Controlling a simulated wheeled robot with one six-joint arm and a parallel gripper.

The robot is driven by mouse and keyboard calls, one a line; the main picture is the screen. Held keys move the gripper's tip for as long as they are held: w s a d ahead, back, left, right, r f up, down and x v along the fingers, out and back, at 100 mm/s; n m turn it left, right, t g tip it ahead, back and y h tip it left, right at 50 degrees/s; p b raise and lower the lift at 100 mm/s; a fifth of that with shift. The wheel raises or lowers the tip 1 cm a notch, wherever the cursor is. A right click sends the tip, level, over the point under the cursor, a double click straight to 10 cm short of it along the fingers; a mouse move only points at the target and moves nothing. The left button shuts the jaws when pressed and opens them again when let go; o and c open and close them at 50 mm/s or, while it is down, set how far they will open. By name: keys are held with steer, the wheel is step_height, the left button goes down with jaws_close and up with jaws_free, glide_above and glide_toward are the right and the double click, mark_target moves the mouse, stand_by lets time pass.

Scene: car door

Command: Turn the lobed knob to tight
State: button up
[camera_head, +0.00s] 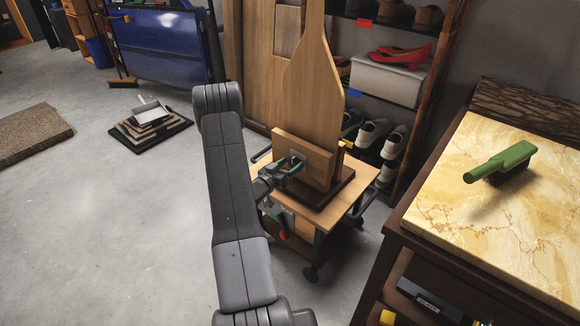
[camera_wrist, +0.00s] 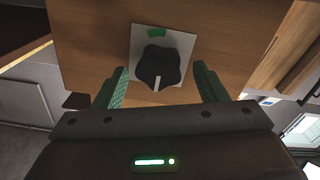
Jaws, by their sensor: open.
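The lobed knob (camera_wrist: 158,67) is dark, with a white pointer line on the side toward my gripper. It sits on a light square plate (camera_wrist: 187,44) with a green mark (camera_wrist: 157,32) at the plate's far side. The pointer line faces away from the green mark. The plate is on a wooden board (camera_head: 303,158), which stands on a small wheeled table. My gripper (camera_wrist: 158,85) is open, with one green finger on each side of the knob and gaps visible between. In the head view my gripper (camera_head: 288,172) is at the board's front and largely hides the knob.
The wheeled table (camera_head: 352,191) has a dark base (camera_head: 335,191) under the board. A tall paddle-shaped wooden panel (camera_head: 313,85) rises behind it. A shoe rack stands behind. A marble-topped table (camera_head: 450,215) with a green brush (camera_head: 500,162) is at the right. Floor at the left is mostly clear.

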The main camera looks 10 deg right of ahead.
steer(key=shift+w+d, duration=0.15)
steer(key=shift+d, duration=0.05)
steer(key=c, duration=1)
